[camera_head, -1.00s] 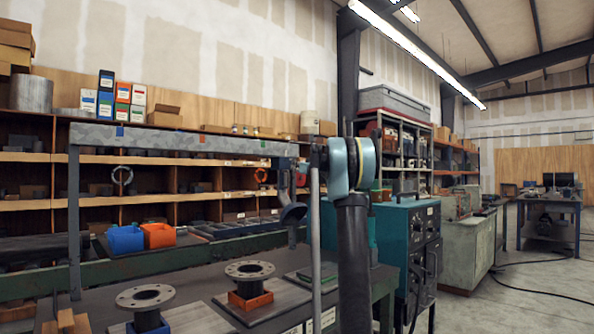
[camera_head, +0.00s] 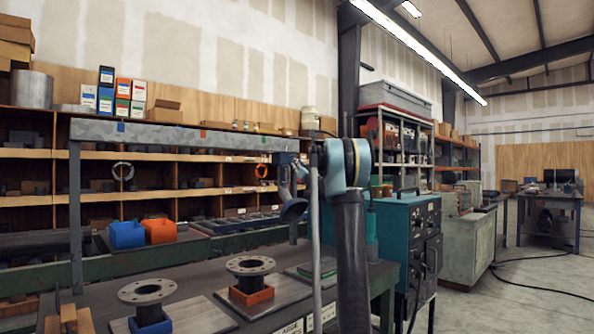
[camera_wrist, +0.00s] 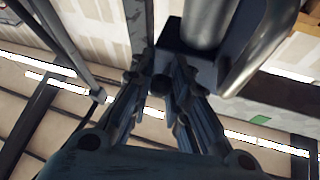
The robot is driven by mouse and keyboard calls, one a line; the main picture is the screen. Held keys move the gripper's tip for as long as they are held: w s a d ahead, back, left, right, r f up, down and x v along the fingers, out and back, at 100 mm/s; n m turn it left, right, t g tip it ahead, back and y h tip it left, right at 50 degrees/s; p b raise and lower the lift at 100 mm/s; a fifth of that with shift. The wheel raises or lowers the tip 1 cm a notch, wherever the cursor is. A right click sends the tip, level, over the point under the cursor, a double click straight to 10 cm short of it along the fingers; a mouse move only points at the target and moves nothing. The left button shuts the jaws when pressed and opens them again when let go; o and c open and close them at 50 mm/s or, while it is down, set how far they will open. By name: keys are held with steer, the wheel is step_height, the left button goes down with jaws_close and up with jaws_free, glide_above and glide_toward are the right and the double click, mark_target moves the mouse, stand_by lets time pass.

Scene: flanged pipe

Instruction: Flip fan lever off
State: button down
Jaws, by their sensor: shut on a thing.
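My gripper (camera_wrist: 160,82) fills the middle of the wrist view, its two fingers closed in on a small dark knob, which looks like the fan lever (camera_wrist: 158,86). The knob sits at the edge of a dark block under a grey cylinder (camera_wrist: 205,25). The fingers hide most of the lever, so its angle cannot be told.
The overhead beam (camera_head: 175,135) spans above the workbench (camera_head: 200,285). Two flanged pipes (camera_head: 147,293) (camera_head: 250,266) stand on the bench. Blue and orange bins (camera_head: 127,235) (camera_head: 160,231) sit behind. A teal cabinet (camera_head: 405,235) is close on the right. The floor at far right is mostly clear.

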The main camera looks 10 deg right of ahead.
steer(key=shift+d, duration=0.15)
steer(key=c, duration=1.5)
jaws_free()
steer(key=v, duration=1.2)
steer(key=shift+f, duration=0.15)
